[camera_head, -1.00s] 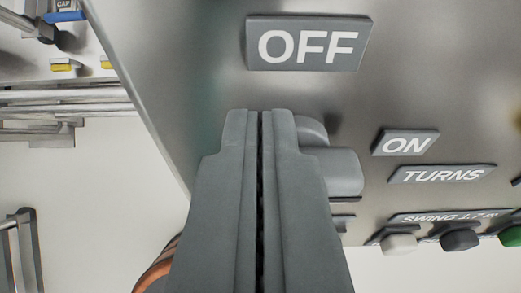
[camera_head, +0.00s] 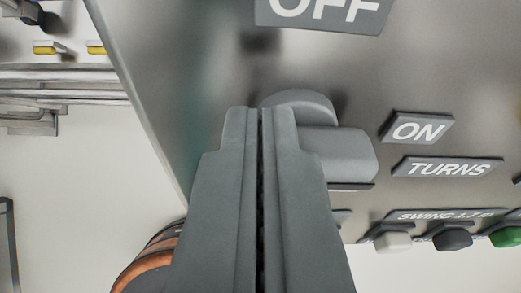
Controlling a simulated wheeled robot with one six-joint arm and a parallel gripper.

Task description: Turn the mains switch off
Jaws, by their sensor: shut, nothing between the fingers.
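The mains switch (camera_head: 345,153) is a grey rotary knob with a rounded top and a thick lever part that points right, towards the ON label (camera_head: 418,128). The OFF label (camera_head: 322,10) is above it, cut by the top edge. My gripper (camera_head: 260,112) is shut and empty, and its tips are in front of the left part of the knob. The fingers hide the knob's left and lower side. I cannot tell whether the tips touch it.
A TURNS plate (camera_head: 447,168) and a SWING plate (camera_head: 445,215) are at the right, above white (camera_head: 392,241), dark (camera_head: 453,238) and green (camera_head: 507,237) buttons. The panel's left edge slants down beside my gripper. An orange-brown round thing (camera_head: 150,262) shows at the lower left.

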